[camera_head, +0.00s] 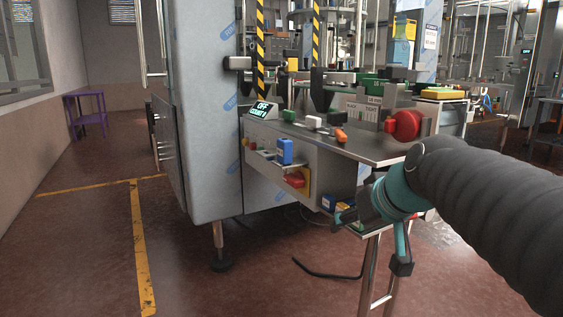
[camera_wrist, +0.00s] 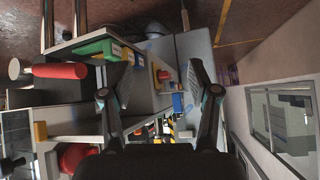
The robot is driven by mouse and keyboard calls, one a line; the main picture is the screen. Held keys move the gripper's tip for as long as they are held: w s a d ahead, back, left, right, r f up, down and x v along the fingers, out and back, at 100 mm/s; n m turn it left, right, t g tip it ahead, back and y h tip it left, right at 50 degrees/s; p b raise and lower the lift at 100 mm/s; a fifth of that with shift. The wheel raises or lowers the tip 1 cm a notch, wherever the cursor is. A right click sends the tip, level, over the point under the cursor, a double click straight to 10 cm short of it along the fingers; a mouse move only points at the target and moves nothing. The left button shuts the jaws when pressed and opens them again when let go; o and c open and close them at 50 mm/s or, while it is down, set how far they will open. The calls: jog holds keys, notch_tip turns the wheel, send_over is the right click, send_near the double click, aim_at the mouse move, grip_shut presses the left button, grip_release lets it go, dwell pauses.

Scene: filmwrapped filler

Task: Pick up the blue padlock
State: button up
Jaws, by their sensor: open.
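The blue padlock (camera_head: 285,151) appears as a small blue block, upright at the front panel of the grey machine, above a red and yellow switch (camera_head: 295,180). In the wrist view the blue padlock (camera_wrist: 178,103) shows small and distant, between the two fingers and right of centre. My gripper (camera_head: 373,240) is open and empty, in front of the machine, to the right of the padlock and lower in the head view. In the wrist view my gripper (camera_wrist: 160,94) has its fingers spread wide apart. Nothing touches the padlock from my side.
A steel worktop (camera_head: 375,148) with a red round knob (camera_head: 404,125) juts out above my gripper. A lower shelf holds a blue and yellow item (camera_head: 331,202). A black cable (camera_head: 325,274) lies on the floor. Floor left of the machine is free.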

aim_at(288, 147)
jog(key=w+a+r+n+t+y+b, duration=0.2)
jog(key=w+a+r, duration=0.25)
jog(key=w, duration=0.55)
jog(key=w+a+r+n+t+y+b, duration=0.1)
jog(key=w+a+r+n+y, duration=0.3)
jog(key=w, duration=0.6)
jog(key=w+a, duration=0.1)
jog(key=w, duration=0.1)
jog(key=w+a+f+m+h, duration=0.1)
jog(key=w, duration=0.1)
jog(key=w+a+f+m+h+p, duration=0.1)
jog(key=w, duration=0.1)
jog(key=shift+w+a, duration=0.2)
jog(key=shift+a, duration=0.15)
jog(key=shift+p+x, duration=0.65)
jog(key=shift+x, duration=2)
jog(key=shift+r, duration=0.15)
grip_shut()
